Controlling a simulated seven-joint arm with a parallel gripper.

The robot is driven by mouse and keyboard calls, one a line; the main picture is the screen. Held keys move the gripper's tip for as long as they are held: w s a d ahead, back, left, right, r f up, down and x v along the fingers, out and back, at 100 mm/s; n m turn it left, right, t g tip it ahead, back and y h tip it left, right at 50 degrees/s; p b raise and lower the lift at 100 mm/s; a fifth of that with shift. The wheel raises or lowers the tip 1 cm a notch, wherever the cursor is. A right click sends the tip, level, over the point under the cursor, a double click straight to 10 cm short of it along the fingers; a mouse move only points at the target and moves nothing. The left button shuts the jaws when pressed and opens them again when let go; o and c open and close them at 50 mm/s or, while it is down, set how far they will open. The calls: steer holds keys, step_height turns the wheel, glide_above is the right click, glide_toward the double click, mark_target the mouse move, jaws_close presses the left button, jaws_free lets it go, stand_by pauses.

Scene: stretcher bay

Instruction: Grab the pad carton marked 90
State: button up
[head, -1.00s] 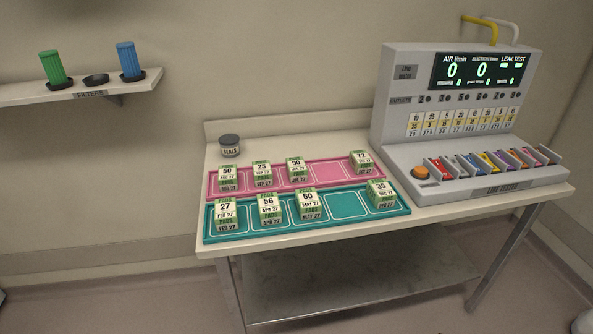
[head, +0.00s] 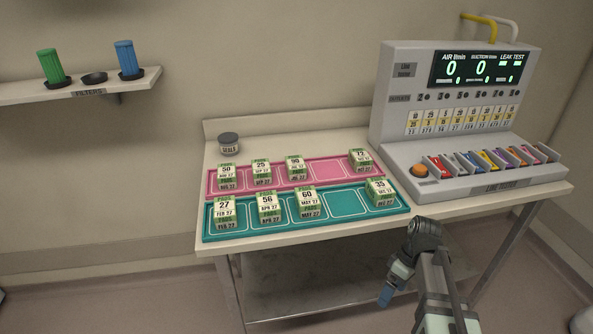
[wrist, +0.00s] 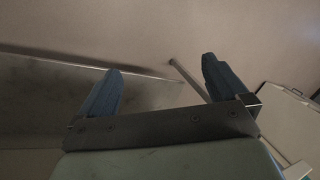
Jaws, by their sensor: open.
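The pad carton marked 90 (head: 296,168) is a small white and green box. It stands on the pink tray (head: 325,174) in the back row, just right of the carton marked 25 (head: 262,171). An empty tray place is to its right. My gripper (head: 386,296) is low in front of the table, below its front edge and well apart from the carton. In the wrist view its two blue fingers (wrist: 160,85) stand wide apart with nothing between them. The carton does not show in the wrist view.
A teal tray (head: 356,204) with several cartons lies in front of the pink one. The carton marked 60 (head: 308,204) stands in front of the 90. A seals jar (head: 229,143) stands behind. The line tester (head: 455,110) fills the table's right side.

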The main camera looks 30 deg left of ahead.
steer(key=w+a+r+n+y, duration=0.1)
steer(key=a+r+n, duration=0.3)
steer(key=a+r, duration=0.5)
steer(key=w+a+r+n, duration=0.1)
steer(key=a+r+n, duration=0.3)
steer(key=r, duration=0.9)
steer(key=w+a+r+n, duration=0.1)
steer(key=w+a+r, duration=0.4)
steer(key=a, duration=0.4)
steer(key=n+y, duration=0.1)
steer(key=n, duration=0.2)
glide_above(296, 162)
steer(key=w+d, duration=0.1)
step_height(296, 162, down, 4)
steer(key=shift+w+d+r, duration=0.1)
steer(key=shift+d, duration=0.05)
steer(key=shift+w+x, duration=0.15)
steer(key=shift+x, duration=1.4)
steer(key=shift+w+x, duration=0.2)
steer(key=shift+x, duration=1.3)
steer(key=c, duration=0.8)
